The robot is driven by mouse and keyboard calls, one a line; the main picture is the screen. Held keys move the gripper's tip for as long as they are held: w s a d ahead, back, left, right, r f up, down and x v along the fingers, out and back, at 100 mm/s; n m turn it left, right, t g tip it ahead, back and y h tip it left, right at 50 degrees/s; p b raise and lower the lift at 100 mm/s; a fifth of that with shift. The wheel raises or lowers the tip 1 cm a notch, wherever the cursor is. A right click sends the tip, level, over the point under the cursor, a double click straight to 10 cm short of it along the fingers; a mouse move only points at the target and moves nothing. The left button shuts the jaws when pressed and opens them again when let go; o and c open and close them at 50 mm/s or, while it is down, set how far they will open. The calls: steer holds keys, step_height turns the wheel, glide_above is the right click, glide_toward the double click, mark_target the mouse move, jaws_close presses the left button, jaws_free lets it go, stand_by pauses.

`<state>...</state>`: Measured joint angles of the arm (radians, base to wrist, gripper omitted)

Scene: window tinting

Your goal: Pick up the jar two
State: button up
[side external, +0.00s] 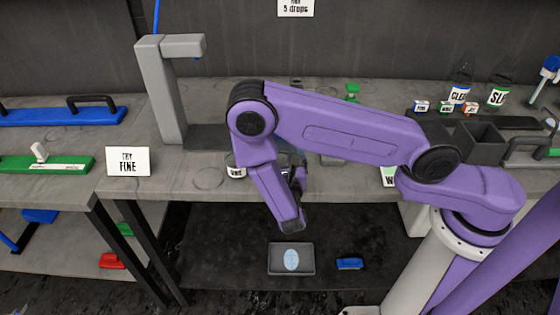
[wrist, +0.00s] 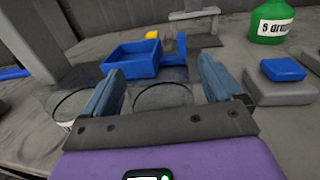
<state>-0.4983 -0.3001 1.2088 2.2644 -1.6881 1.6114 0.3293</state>
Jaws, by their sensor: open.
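In the wrist view my gripper (wrist: 161,88) is open, with a blue-grey finger on each side. A clear, round, glass-like outline (wrist: 162,97) shows between the fingers; I cannot read a label on it, so I cannot tell for sure that it is jar two. A second clear round shape (wrist: 72,103) lies left of the left finger, with a bit of white label below it. In the side view a small jar with a white label, apparently "ONE" (side external: 236,172), stands on the bench left of my forearm. My arm hides most of the fingertip area there.
A grey post (side external: 165,90) and a "TRY FINE" sign (side external: 128,161) stand left in the side view.

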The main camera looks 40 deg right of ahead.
steer(key=shift+w+d, duration=0.2)
steer(key=shift+w, duration=0.05)
steer(key=c, duration=1.1)
steer(key=shift+o, duration=0.2)
steer(key=shift+r, duration=0.15)
steer(key=shift+r, duration=0.6)
steer(key=shift+s+d+r, duration=1.5)
steer(key=shift+s+r, duration=4.15)
steer(key=shift+s, duration=1.05)
steer(key=w+d+r+n+t+y, duration=0.1)
steer(key=w+d+n+y, duration=0.1)
steer(key=w, duration=0.5)
steer(key=w+d+r+n+t+y, duration=0.1)
steer(key=w+d+r+n+y, duration=0.1)
steer(key=w, duration=0.5)
steer(key=shift+d+r+t+y, duration=0.35)
steer(key=shift+d+y, duration=0.45)
steer(key=shift+d, duration=0.55)
